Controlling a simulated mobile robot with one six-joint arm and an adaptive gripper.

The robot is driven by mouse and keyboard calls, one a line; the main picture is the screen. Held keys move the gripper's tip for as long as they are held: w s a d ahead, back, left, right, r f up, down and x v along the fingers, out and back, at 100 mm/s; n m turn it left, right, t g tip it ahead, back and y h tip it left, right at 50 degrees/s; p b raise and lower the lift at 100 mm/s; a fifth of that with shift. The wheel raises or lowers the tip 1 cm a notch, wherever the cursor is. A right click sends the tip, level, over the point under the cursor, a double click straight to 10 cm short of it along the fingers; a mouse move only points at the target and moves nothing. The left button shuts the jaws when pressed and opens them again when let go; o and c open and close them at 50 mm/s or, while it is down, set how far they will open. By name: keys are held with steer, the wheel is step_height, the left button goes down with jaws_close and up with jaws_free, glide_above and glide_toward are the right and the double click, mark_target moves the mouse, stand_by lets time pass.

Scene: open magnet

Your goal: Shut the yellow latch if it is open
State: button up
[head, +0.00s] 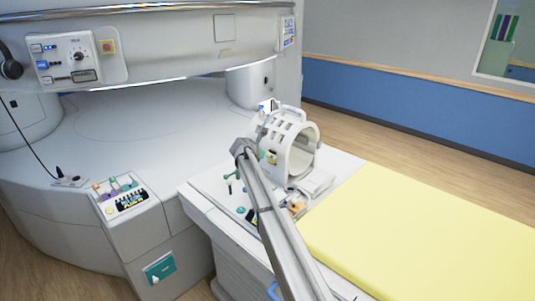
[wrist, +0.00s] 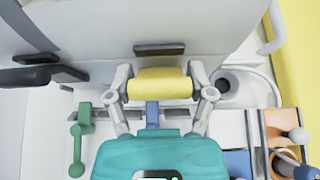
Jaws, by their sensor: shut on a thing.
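The yellow latch (wrist: 160,84) is a short rounded block at the lower edge of the white ring-shaped coil (wrist: 180,25) in the wrist view. My gripper (wrist: 161,90) has one grey finger at each end of the latch and is shut on it. A blue piece (wrist: 152,114) shows just below the latch, partly hidden by the teal part nearest the camera. In the head view the coil (head: 304,152) stands on the bed's end, and a little yellow (head: 271,157) shows by its left side. I cannot tell whether the latch is open or shut.
A green lever (wrist: 82,135) stands left of my gripper. A tray (wrist: 267,142) with small items lies at the right. The bed has a yellow mattress (head: 430,225). The magnet's upper body (head: 180,55) hangs over its wide base (head: 120,120), with free space between.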

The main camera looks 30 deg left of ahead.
steer(key=shift+d, duration=0.25)
steer(key=o, duration=1.2)
steer(key=shift+w+f, duration=0.1)
steer(key=shift+f, duration=0.05)
steer(key=shift+c, duration=0.2)
steer(key=shift+s+a, duration=0.2)
steer(key=shift+s, duration=0.1)
